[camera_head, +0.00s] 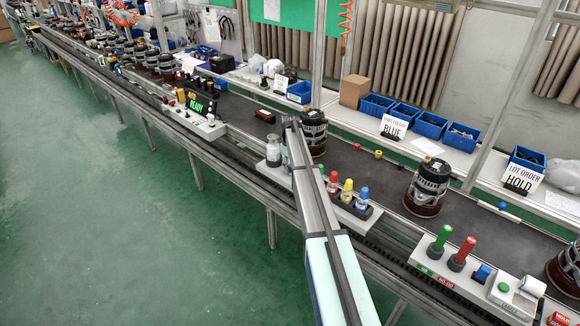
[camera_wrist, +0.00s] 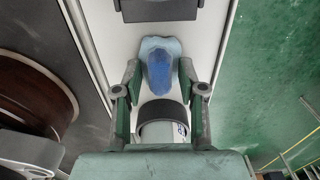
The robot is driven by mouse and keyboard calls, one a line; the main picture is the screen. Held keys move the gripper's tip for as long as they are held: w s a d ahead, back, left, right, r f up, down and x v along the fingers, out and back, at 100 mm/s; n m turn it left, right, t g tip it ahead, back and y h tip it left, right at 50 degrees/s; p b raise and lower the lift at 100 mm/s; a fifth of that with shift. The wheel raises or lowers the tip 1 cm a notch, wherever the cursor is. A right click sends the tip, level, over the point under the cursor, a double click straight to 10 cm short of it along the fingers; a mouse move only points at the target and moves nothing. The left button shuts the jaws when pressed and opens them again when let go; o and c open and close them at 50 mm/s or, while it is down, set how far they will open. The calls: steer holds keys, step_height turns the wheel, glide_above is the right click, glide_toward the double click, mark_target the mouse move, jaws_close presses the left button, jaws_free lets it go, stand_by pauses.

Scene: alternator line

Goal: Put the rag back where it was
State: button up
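The rag (camera_wrist: 158,75) is a light blue cloth with a darker blue patch, seen in the wrist view on a narrow pale ledge. In the head view it is hidden behind my arm. My gripper (camera_wrist: 159,78) is open, one finger on each side of the rag, with narrow gaps showing. I cannot tell how high the fingertips are above the ledge. The gripper's fingers are hidden in the head view.
A pale bottle (camera_head: 273,151) stands on the ledge left of my arm; its dark ring (camera_wrist: 163,117) shows near the fingers. A dark holder (camera_wrist: 158,8) lies beyond the rag. An alternator (camera_head: 314,132) stands on the belt close behind my arm. Green floor is clear.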

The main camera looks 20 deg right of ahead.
steer(key=shift+r, duration=0.1)
step_height(320, 180, up, 12)
steer(key=b, duration=0.4)
stand_by(0.4)
steer(key=s+a+f+n+b, duration=0.1)
steer(key=s+a+f, duration=0.3)
steer(key=a+f, duration=0.25)
steer(key=s+a+f, duration=0.3)
steer(key=a+f, duration=0.3)
steer(key=f, duration=0.2)
steer(key=s+a+f+m+g, duration=0.15)
steer(key=s+a+f, duration=0.25)
steer(key=s+f, duration=0.9)
steer(key=s+a+f+m+g, duration=0.15)
steer(key=s+a+f, duration=0.35)
steer(key=s+f, duration=0.8)
steer(key=s+a+f+m+g, duration=0.1)
steer(key=s+a, duration=0.1)
steer(key=s, duration=1.1)
steer(key=s+a+f+m+g, duration=0.1)
steer(key=s, duration=1.2)
steer(key=s+a+f+g+p, duration=0.1)
steer(key=s+a, duration=0.1)
steer(key=s, duration=1.1)
steer(key=shift+s+a+m+g, duration=0.3)
steer(key=shift+s+m+g, duration=0.05)
steer(key=shift+m+g, duration=0.05)
